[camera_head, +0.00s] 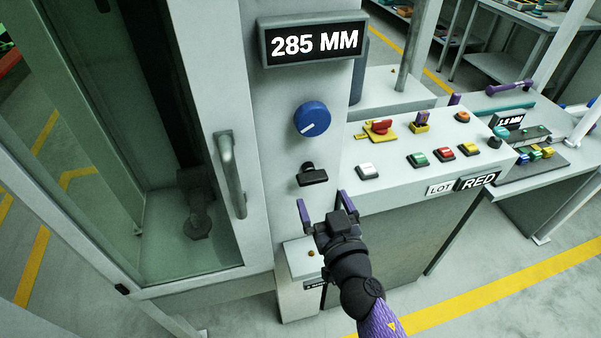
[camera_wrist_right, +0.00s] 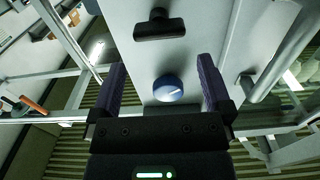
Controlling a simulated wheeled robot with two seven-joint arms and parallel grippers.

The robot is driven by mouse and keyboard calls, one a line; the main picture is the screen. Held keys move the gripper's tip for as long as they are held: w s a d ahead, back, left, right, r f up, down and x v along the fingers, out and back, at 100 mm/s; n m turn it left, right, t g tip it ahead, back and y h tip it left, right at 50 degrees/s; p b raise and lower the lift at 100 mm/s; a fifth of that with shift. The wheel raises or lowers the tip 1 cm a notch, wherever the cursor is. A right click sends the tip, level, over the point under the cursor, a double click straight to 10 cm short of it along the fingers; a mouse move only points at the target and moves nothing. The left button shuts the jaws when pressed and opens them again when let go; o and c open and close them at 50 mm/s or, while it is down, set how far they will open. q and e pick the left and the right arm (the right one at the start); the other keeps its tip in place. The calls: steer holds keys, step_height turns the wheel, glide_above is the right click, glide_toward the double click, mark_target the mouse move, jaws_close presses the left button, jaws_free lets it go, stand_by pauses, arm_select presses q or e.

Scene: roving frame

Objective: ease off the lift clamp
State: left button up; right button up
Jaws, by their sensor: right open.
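A black T-shaped handle (camera_head: 313,175), which looks like the lift clamp, sticks out of the grey column below a blue dial knob (camera_head: 312,119). My right gripper (camera_head: 323,202) is open and empty, just below the handle and apart from it, with purple fingers pointing up. In the right wrist view the handle (camera_wrist_right: 158,26) lies beyond the fingertips, and the blue knob (camera_wrist_right: 168,88) shows between the fingers of the gripper (camera_wrist_right: 161,64). A display (camera_head: 314,44) above reads 285 MM. My left gripper is not in view.
A glazed door with a grey pull handle (camera_head: 231,174) stands left of the column. A small box (camera_head: 300,262) sits beneath the handle.

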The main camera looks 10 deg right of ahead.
mark_target(314, 182)
steer(key=w, duration=0.5)
steer(key=shift+w+a, duration=0.1)
steer(key=shift+w, duration=1)
steer(key=shift+c, duration=0.4)
steer(key=c, duration=0.9)
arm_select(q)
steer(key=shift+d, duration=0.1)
